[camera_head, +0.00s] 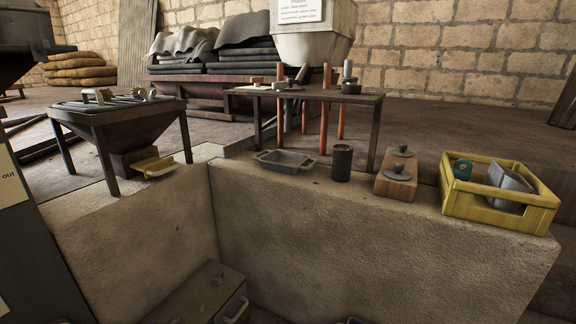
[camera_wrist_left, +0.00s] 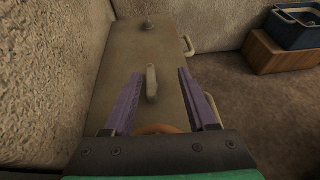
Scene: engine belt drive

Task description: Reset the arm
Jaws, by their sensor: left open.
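My left gripper (camera_wrist_left: 159,78) shows in the left wrist view with its two purple fingers apart. It is open. Below it is a grey-brown box (camera_wrist_left: 125,45) with an upright pale knob (camera_wrist_left: 152,88) that appears between the fingers. I cannot tell whether the fingers touch it. An orange-brown curved piece (camera_wrist_left: 160,128) shows near the palm, mostly hidden. Neither gripper shows in the head view. My right gripper is not in view.
A rough wall stands left of the box. A blue crate (camera_wrist_left: 300,38) sits on a wooden box (camera_wrist_left: 268,60). In the head view, a low ledge (camera_head: 380,250) bears a grey tray (camera_head: 285,165), a dark cylinder (camera_head: 342,163) and a yellow crate (camera_head: 500,215). A cabinet (camera_head: 200,298) stands below.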

